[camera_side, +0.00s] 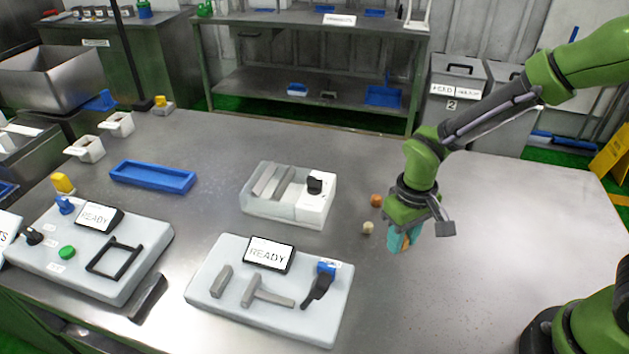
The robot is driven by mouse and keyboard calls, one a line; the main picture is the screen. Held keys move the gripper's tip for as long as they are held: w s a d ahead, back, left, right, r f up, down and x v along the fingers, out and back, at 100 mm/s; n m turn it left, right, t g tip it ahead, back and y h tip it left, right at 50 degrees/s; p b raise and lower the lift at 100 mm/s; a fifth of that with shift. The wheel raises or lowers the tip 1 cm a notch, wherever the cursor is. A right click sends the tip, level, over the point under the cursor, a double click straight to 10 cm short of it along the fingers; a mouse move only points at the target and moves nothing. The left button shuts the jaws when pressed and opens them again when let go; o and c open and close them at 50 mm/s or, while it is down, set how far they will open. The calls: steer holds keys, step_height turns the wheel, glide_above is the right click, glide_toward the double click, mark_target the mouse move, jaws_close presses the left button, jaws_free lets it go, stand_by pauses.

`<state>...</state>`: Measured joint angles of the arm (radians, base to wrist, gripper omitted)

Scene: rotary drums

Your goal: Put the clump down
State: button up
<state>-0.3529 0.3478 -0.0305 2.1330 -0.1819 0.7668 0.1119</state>
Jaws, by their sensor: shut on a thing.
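My gripper (404,242) points down over the right-middle part of the metal table, its teal fingers close to the surface. It is shut on a small orange-brown clump (405,243), mostly hidden between the fingers. I cannot tell whether the held clump touches the table. Two other small lumps lie on the table just left of the gripper: an orange one (376,200) farther back and a beige one (367,228) nearer.
A white tray unit with grey bars (285,195) stands left of the lumps. A panel reading READY (268,290) is in front, another panel (95,245) at left. A blue tray (152,177) lies behind. The table's right side (530,220) is clear.

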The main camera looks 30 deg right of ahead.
steer(key=shift+f, duration=1.55)
steer(key=shift+f, duration=0.15)
steer(key=o, duration=1)
step_height(320, 180, up, 12)
steer(key=shift+r, duration=0.1)
steer(key=s+d+r+m+t+y, duration=0.1)
steer(key=s+d+r+m+t, duration=0.1)
steer(key=r, duration=0.4)
steer(key=s+d+r+m+t+y, duration=0.1)
steer(key=s+d+r+m+t, duration=0.1)
steer(key=s+d+r+t, duration=0.3)
steer(key=shift+s+d+r, duration=0.35)
steer(key=shift+s, duration=0.7)
